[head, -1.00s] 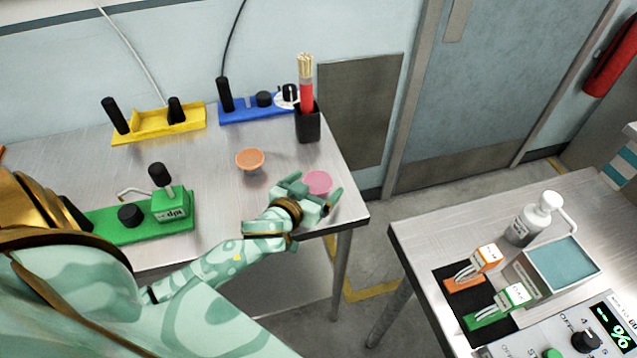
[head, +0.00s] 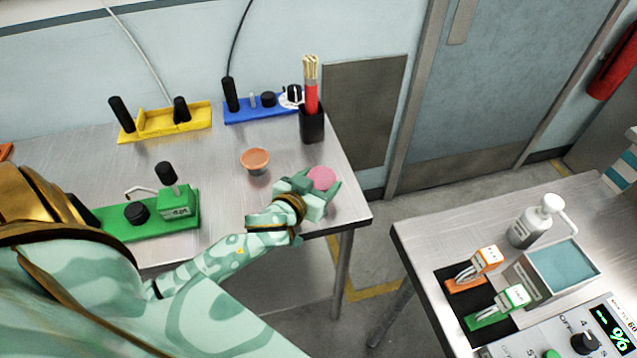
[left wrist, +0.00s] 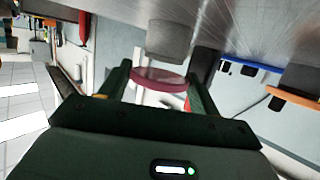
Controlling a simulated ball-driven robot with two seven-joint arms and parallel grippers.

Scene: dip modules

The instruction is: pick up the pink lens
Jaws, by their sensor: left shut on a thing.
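The pink lens (head: 321,178) is a round pink disc near the right end of the metal table. My left gripper (head: 316,191) is shut on it, with a finger on either side of its rim. In the left wrist view the pink lens (left wrist: 158,79) sits between the two dark green fingers of the left gripper (left wrist: 157,84). A grey cylinder beyond it shows in that view; I cannot tell whether the lens touches it. My right gripper is not in view.
An orange cup-like piece (head: 255,161) stands left of the gripper. A black holder (head: 312,126) with sticks stands behind. Green (head: 150,217), yellow (head: 165,122) and blue (head: 262,107) modules are on the table. A second table (head: 420,232) stands right, across a gap.

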